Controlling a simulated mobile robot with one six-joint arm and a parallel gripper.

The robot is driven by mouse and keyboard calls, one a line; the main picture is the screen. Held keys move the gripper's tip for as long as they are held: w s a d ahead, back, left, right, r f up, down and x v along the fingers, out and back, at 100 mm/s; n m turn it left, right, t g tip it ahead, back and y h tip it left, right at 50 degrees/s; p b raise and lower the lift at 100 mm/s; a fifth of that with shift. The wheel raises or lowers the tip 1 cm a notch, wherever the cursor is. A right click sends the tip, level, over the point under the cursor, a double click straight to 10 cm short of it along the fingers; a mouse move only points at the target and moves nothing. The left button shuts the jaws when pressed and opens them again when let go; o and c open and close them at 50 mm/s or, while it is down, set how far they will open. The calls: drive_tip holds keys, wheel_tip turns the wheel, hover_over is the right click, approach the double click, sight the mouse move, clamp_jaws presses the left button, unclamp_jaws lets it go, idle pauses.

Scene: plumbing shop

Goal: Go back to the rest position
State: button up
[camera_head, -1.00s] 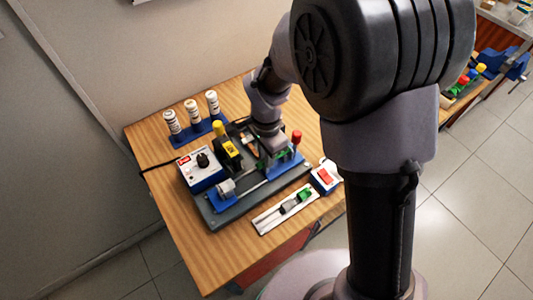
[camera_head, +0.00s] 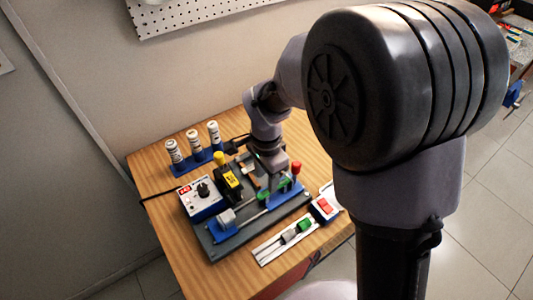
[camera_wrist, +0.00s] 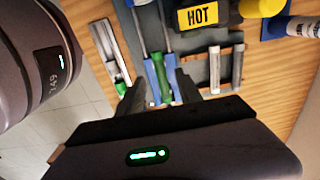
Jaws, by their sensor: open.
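My gripper (camera_head: 268,182) hangs over the right part of the dark fixture plate (camera_head: 225,243) on the wooden bench. In the wrist view my gripper (camera_wrist: 160,92) is open, its two dark fingers apart. Between and beyond them shows a blue holder (camera_wrist: 152,80) with a green piece (camera_wrist: 165,80). I see nothing held. Whether the fingers touch the holder cannot be told. The blue holder (camera_head: 283,196) with a red-topped part (camera_head: 296,167) also shows in the head view. My upper arm covers the right of that view.
On the wooden bench (camera_head: 150,172) stand a control box with a dial (camera_head: 203,198), a yellow-labelled HOT block (camera_head: 228,184), several white bottles in a blue rack (camera_head: 195,158), a tray with green and grey pieces (camera_head: 285,243) and a red-switch box (camera_head: 323,208). A wall and pegboard (camera_head: 200,12) are behind.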

wheel_tip(320, 180, up, 13)
drive_tip(key=p, duration=0.3)
drive_tip(key=s+d+f+n+t+y+b, duration=0.1)
drive_tip(key=s+d+n+t+b, duration=0.2)
drive_tip(key=s+d+b, duration=0.2)
drive_tip(key=s+d+f+n+t+y+b, duration=0.1)
drive_tip(key=s+d+n+t+b, duration=0.1)
drive_tip(key=s+b, duration=0.4)
drive_tip(key=s+d+n, duration=0.1)
drive_tip(key=s+d, duration=0.1)
drive_tip(key=s, duration=0.3)
drive_tip(key=shift+d+n+t, duration=0.4)
